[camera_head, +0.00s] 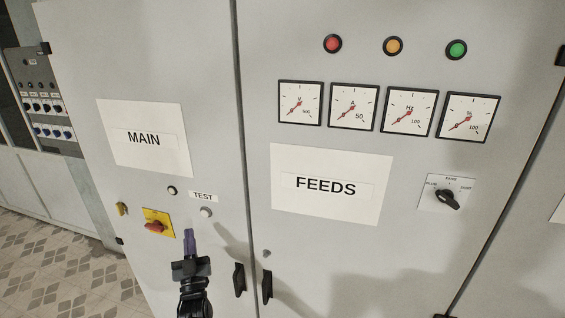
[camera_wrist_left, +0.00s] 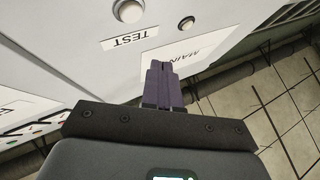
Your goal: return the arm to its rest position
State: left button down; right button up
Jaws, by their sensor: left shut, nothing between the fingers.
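My left gripper (camera_head: 189,236) is in front of the lower part of the MAIN door in the head view. Its purple fingers are shut with nothing between them. They point up, just below and left of the white TEST button (camera_head: 206,212) and right of the red and yellow rotary switch (camera_head: 158,224). In the left wrist view the shut fingers (camera_wrist_left: 164,66) overlap the MAIN label (camera_wrist_left: 188,50), and the TEST button (camera_wrist_left: 129,11) is at the top. I cannot tell whether the fingertips touch the door. My right gripper is not in view.
The FEEDS door (camera_head: 407,253) stands to the right, with several gauges and a selector switch (camera_head: 447,200). Two black door handles (camera_head: 239,279) flank the seam close to my gripper's right. A patterned floor (camera_head: 62,262) shows at lower left.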

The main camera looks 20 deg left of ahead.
pick_arm(q)
jog(key=s+d+f+m+h, duration=0.3)
jog(key=s+f+m+h, duration=0.2)
jog(key=s+f, duration=0.6)
jog(key=s+d+f+m+g+h, duration=0.3)
jog(key=s+d+f+g+h, duration=0.6)
jog(key=s+d, duration=0.5)
jog(key=s+d+g+y+p, duration=0.1)
jog(key=s+d+g, duration=0.1)
jog(key=s+g, duration=0.85)
notch_tip(320, 180, up, 17)
jog(key=s+t+p, duration=0.1)
jog(key=p, duration=1.5)
jog(key=shift+s+t+p, duration=0.3)
jog(key=shift+t, duration=0.05)
